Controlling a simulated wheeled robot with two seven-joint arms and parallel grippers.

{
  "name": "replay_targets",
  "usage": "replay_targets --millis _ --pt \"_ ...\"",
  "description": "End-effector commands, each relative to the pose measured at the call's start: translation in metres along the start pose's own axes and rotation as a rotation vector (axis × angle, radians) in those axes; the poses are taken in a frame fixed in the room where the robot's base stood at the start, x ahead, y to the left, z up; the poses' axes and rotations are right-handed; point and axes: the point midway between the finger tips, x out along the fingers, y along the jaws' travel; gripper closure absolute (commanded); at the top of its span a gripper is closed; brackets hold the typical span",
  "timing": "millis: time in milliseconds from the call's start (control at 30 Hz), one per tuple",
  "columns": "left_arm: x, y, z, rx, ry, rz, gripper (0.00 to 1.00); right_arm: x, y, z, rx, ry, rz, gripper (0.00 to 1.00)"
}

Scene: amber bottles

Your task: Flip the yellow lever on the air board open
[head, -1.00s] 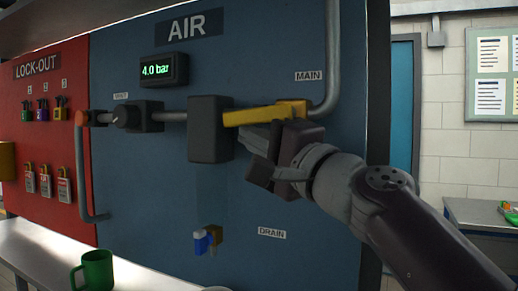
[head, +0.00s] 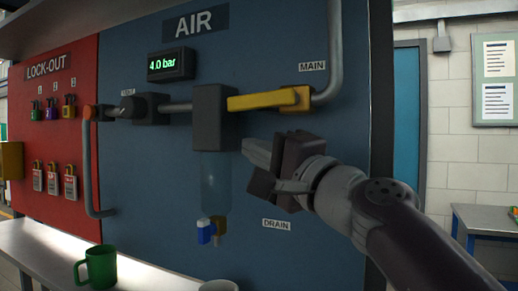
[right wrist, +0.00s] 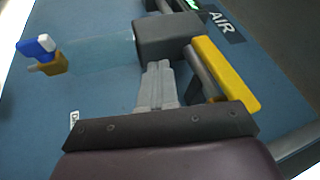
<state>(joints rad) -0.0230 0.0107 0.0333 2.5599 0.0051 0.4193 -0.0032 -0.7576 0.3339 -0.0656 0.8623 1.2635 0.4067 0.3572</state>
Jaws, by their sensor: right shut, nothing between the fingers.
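The yellow lever (head: 268,99) lies nearly level along the pipe on the blue air board (head: 290,190), right of the dark grey block (head: 212,118). It also shows at the right in the right wrist view (right wrist: 226,74). My right gripper (head: 246,148) is below the lever, apart from it in the head view. Its fingers are together and empty, pointing toward the dark block in the right wrist view (right wrist: 158,70). My left gripper is not in view.
A clear bowl (head: 215,182) hangs under the block, with a blue-tipped drain tap (head: 205,231) below. A gauge (head: 171,65) reads 4.0 bar. Red lock-out board (head: 55,125) with padlocks is at left. A green mug (head: 98,267) stands on the shelf (head: 40,240).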

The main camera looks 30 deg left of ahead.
Motion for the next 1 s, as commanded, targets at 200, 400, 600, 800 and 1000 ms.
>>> replay_targets --millis 200,400,600,800,1000 --pt "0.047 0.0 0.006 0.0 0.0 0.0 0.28 -0.058 0.012 0.003 -0.003 0.001 -0.004 1.0" --pt "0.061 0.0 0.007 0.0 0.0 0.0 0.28 -0.089 0.013 0.003 -0.002 0.002 -0.002 1.0" --pt "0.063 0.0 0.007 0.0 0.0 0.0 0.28 -0.099 0.012 0.003 -0.001 0.0 -0.001 1.0" --pt "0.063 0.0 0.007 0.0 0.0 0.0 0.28 -0.099 0.011 0.003 -0.001 0.0 -0.001 1.0" --pt "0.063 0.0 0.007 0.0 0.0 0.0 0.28 -0.099 0.011 0.003 -0.001 0.0 -0.001 1.0"
